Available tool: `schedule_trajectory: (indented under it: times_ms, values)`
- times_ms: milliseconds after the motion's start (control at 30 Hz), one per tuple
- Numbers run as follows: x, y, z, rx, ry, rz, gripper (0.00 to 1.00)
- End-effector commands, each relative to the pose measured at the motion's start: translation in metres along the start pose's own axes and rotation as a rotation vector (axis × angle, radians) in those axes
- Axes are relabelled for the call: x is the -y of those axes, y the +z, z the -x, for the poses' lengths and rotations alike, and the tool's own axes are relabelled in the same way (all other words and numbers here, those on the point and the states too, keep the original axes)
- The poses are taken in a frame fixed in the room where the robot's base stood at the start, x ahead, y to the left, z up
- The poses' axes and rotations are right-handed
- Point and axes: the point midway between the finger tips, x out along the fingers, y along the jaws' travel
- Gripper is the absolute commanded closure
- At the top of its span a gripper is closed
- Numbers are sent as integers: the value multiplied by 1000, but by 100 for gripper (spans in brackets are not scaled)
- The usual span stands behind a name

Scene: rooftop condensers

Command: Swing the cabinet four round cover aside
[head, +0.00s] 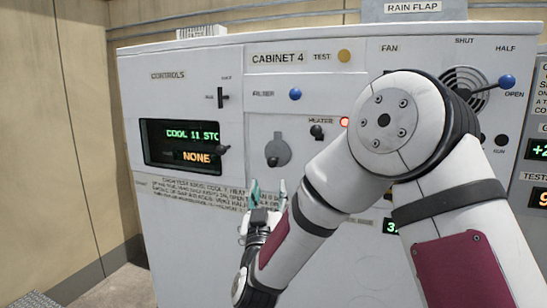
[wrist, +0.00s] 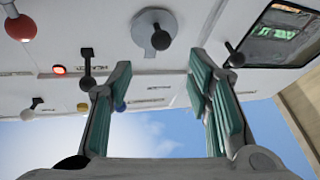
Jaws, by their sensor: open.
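The round cover (head: 281,148) is a grey disc with a tab at its top and a dark knob (head: 272,161) at its lower left. It sits on the white front of cabinet 4 (head: 345,88), below the filter knob. My gripper (head: 268,189) is open and empty, just below the cover in the head view, with its green-padded fingers pointing up. In the wrist view the cover (wrist: 146,24) and its dark ball knob show beyond the gap between the open fingers (wrist: 160,68). The fingers appear apart from the knob. What lies behind the cover is hidden.
A heater switch (head: 316,131) and lit red lamp (head: 345,122) are right of the cover. A blue filter knob (head: 295,94) is above it. A controls display (head: 182,143) with a black lever is left. My arm hides part of the cabinet's right side.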

Motion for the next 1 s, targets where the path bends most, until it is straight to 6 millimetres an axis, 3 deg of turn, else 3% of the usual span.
schedule_trajectory:
  times_ms: [500, 700, 1000]
  values:
    - [-1, -1, -96, -2, 1, -1, 54]
    - [0, 0, -115, 0, -1, 0, 54]
    - [0, 0, -118, -1, -3, 0, 54]
